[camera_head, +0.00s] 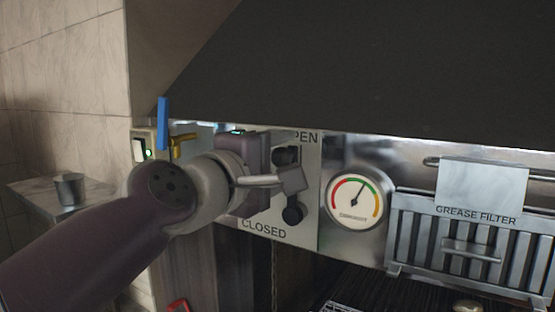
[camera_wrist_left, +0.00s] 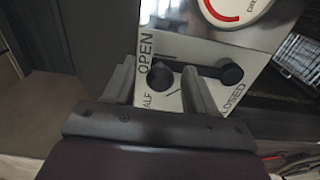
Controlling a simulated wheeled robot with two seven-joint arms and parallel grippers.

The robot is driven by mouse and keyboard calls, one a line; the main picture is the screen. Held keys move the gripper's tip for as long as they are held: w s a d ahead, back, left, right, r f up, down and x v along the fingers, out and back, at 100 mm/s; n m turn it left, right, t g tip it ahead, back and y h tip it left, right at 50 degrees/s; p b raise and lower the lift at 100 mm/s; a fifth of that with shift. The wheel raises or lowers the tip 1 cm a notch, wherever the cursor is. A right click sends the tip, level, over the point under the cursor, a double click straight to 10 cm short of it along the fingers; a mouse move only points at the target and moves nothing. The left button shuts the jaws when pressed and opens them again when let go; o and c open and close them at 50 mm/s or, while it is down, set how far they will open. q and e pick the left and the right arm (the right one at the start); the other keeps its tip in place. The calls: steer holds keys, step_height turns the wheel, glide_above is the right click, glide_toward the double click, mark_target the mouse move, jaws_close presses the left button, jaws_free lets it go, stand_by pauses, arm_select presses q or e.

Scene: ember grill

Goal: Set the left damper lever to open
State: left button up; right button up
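The left damper plate (camera_head: 308,160) is a pale panel lettered OPEN at the top and CLOSED at the bottom. In the head view two black knobs show on it, an upper one (camera_head: 287,156) and a lower one (camera_head: 293,212) near CLOSED. My left gripper (camera_head: 292,180) is in front of the plate and hides its middle. In the left wrist view the gripper (camera_wrist_left: 158,85) is open. One round black knob (camera_wrist_left: 160,78) appears between its fingers; a black lever end (camera_wrist_left: 232,73) lies beyond the right finger, towards CLOSED. I cannot tell whether anything touches. My right gripper is out of view.
A round gauge (camera_head: 356,197) is right of the plate, then a grease filter (camera_head: 447,238). A blue lever (camera_head: 163,123), a yellow fitting and a lit switch (camera_head: 139,150) are on the left. The dark hood (camera_head: 370,70) overhangs. A metal cup (camera_head: 70,189) stands on a ledge.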

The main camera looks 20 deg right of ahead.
arm_select(q)
steer(key=shift+s+a+f, duration=0.15)
steer(key=b+v, duration=0.5)
steer(key=v, duration=0.7)
steer(key=shift+b, duration=0.3)
steer(key=shift+s, duration=0.1)
